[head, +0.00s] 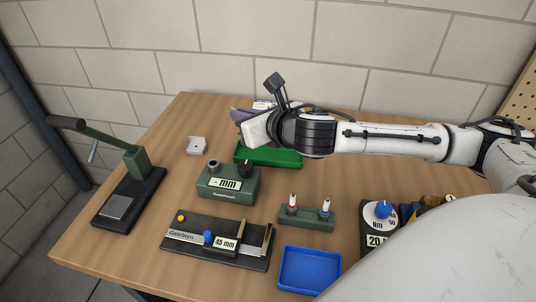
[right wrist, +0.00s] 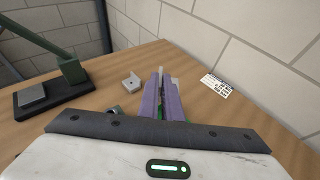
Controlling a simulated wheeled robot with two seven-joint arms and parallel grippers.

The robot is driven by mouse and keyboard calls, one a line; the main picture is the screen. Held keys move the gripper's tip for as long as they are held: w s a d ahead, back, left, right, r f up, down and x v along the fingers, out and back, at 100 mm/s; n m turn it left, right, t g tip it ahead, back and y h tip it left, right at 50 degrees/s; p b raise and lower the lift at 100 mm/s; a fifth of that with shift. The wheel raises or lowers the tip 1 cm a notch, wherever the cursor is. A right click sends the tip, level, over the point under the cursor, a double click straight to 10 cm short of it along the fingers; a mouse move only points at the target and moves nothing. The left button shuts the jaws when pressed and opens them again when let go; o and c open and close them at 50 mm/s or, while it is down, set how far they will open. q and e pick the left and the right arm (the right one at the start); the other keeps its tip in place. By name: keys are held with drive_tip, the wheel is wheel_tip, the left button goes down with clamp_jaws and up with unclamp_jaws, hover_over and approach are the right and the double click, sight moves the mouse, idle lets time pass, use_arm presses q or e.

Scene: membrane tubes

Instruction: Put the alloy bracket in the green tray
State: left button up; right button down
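A small pale grey bracket-like block (head: 196,146) sits on the table at the back left, left of the green tray; it also shows in the right wrist view (right wrist: 132,83). The green tray (head: 285,157) is at the back middle, partly hidden under my right gripper. My right gripper (head: 238,114) is above the tray's left end, with its purple fingers pointing left. In the right wrist view the fingers (right wrist: 163,92) are close together with a thin grey strip between them; I cannot tell whether it is a held part. My left gripper is out of view.
A green mm gauge box (head: 228,184) stands in front of the tray. A lever press (head: 125,190) is at the left, a black 45 mm fixture (head: 215,240) and a blue tray (head: 309,269) at the front. A white card (right wrist: 218,85) lies near the wall.

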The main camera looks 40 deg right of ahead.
drive_tip(key=d+f, duration=0.2)
drive_tip(key=shift+w+d+f, duration=0.2)
drive_tip(key=shift+d+f, duration=0.05)
drive_tip(key=shift+f, duration=0.15)
hover_over(255, 163)
drive_tip(key=w, duration=0.1)
wheel_tip(255, 163, down, 6)
drive_tip(key=shift+d+r, duration=0.1)
drive_tip(key=shift+r, duration=0.15)
drive_tip(key=shift+s+f, duration=0.15)
drive_tip(key=shift+f, duration=1)
drive_tip(key=shift+s+f, duration=0.1)
drive_tip(key=shift+f, duration=1.05)
drive_tip(key=c, duration=1.9)
unclamp_jaws()
drive_tip(key=shift+f, duration=0.1)
drive_tip(key=shift+c, duration=0.2)
drive_tip(key=shift+w, duration=0.1)
drive_tip(key=v, duration=1.2)
drive_tip(key=shift+w+r+b, duration=0.15)
drive_tip(key=shift+r+b, duration=0.2)
drive_tip(key=shift+r, duration=0.05)
